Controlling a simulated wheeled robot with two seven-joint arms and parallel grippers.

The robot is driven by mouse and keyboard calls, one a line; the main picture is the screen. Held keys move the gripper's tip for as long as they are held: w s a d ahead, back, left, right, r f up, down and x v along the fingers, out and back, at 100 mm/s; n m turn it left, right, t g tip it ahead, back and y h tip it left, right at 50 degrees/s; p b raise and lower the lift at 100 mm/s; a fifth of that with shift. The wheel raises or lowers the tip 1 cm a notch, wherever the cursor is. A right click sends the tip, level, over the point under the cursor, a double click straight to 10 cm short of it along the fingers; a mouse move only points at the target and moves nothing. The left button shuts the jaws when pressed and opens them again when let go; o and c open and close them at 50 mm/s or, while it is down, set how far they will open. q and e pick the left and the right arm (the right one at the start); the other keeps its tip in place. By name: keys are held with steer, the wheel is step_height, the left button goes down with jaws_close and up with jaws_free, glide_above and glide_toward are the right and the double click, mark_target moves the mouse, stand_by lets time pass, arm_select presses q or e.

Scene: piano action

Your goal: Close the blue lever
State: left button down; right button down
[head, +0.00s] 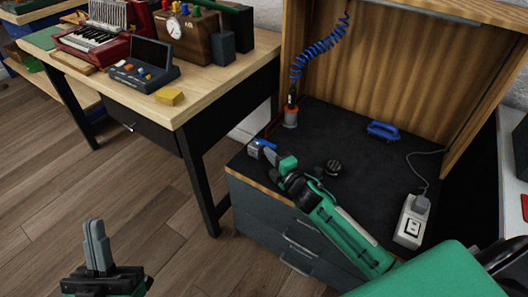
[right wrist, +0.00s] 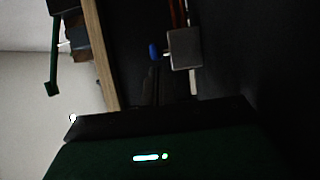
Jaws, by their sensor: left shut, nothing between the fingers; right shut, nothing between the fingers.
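The blue lever (head: 266,143) is a small blue handle by a grey metal block (head: 253,149), at the front left corner of the dark worktop. In the right wrist view its blue end (right wrist: 154,51) shows beside the grey block (right wrist: 184,48). My right gripper (head: 269,154) is shut and empty, with its tips close beside the lever. I cannot tell whether they touch it. The gripper hides part of the lever's surroundings. My left gripper (head: 95,243) is shut and empty, pointing up over the floor at lower left, far from the lever.
On the worktop (head: 345,185) are a round black knob (head: 333,167), a blue-handled object (head: 383,130), a power strip (head: 410,221) and an orange-and-grey fitting (head: 291,117) on a coiled blue hose (head: 309,62). A wooden table (head: 215,84) stands at left.

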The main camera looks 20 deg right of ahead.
arm_select(q)
steer(key=shift+w+d+f+g, duration=0.35)
steer(key=shift+f+g, duration=0.25)
steer(key=shift+f, duration=0.1)
steer(key=shift+w+d+f+g, duration=0.2)
steer(key=shift+w+f+g, duration=0.1)
steer(key=shift+f+g, duration=0.35)
arm_select(e)
steer(key=shift+d, duration=0.35)
